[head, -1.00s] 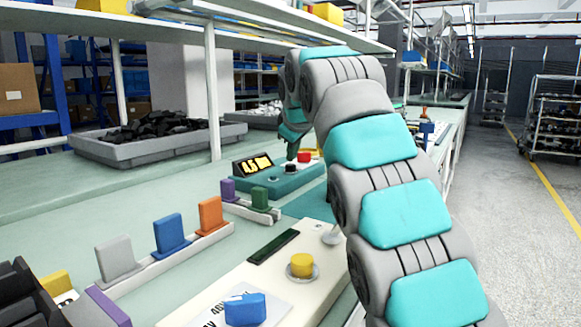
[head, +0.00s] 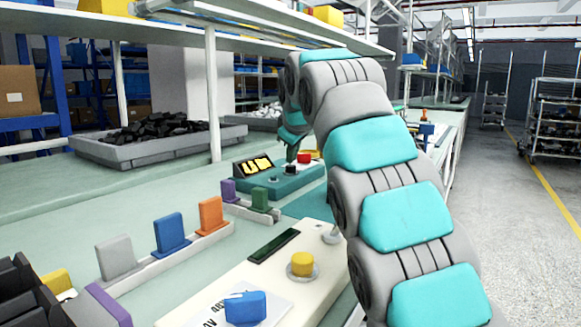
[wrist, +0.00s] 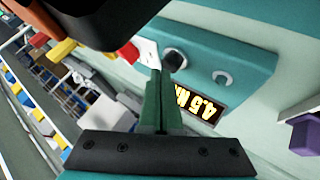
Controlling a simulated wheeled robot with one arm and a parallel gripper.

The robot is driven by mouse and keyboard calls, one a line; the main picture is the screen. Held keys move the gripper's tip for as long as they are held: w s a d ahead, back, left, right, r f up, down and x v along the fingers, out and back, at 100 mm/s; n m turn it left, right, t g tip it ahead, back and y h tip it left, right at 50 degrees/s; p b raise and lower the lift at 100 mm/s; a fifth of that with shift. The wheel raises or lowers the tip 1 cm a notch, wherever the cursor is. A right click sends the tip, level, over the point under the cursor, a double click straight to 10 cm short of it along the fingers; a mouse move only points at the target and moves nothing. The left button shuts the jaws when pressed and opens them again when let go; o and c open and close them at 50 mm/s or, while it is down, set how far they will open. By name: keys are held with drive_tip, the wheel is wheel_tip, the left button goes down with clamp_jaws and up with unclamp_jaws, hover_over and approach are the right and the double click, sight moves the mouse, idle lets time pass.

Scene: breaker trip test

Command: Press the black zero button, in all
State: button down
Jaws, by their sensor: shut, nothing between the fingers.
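The black button (head: 290,169) stands on a teal tester box (head: 283,186) in the middle of the head view. It also shows in the wrist view (wrist: 174,60), a dark knob in a pale ring. My gripper (wrist: 158,76) has its two dark green fingers shut together with nothing between them. In the wrist view the fingertips lie just beside the black button; I cannot tell whether they touch it. In the head view my gripper (head: 292,154) points down above the button, partly hidden by my arm. The lit yellow display (wrist: 203,104) reads about 4.5, its unit partly hidden.
A red button (head: 304,158) sits right beside the black one. In front stand upright coloured blocks, purple (head: 228,190) and green (head: 259,199), and a white panel with a yellow knob (head: 302,264). A grey tray of black parts (head: 160,145) is at the left.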

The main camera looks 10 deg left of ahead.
sight(294, 166)
drive_tip(key=shift+w+d+f+b, duration=0.1)
drive_tip(key=shift+w+f+b, duration=0.1)
drive_tip(key=shift+f, duration=0.55)
drive_tip(key=shift+w+d+f+b, duration=0.1)
drive_tip(key=shift+f+b, duration=0.05)
drive_tip(key=shift+f, duration=0.6)
drive_tip(key=shift+r, duration=0.15)
drive_tip(key=shift+w+d+r+p, duration=0.1)
drive_tip(key=shift+w+r+p, duration=0.1)
drive_tip(key=shift+r+p, duration=0.5)
drive_tip(key=shift+w+r+p, duration=0.15)
drive_tip(key=shift+r+p, duration=0.5)
drive_tip(key=shift+r, duration=0.05)
drive_tip(key=shift+s+r, duration=0.1)
drive_tip(key=shift+r, duration=0.1)
drive_tip(key=shift+r, duration=0.1)
drive_tip(key=shift+r, duration=0.15)
drive_tip(key=r+p, duration=0.4)
drive_tip(key=r, duration=0.1)
drive_tip(key=shift+s+a, duration=0.1)
drive_tip(key=shift+a, duration=0.1)
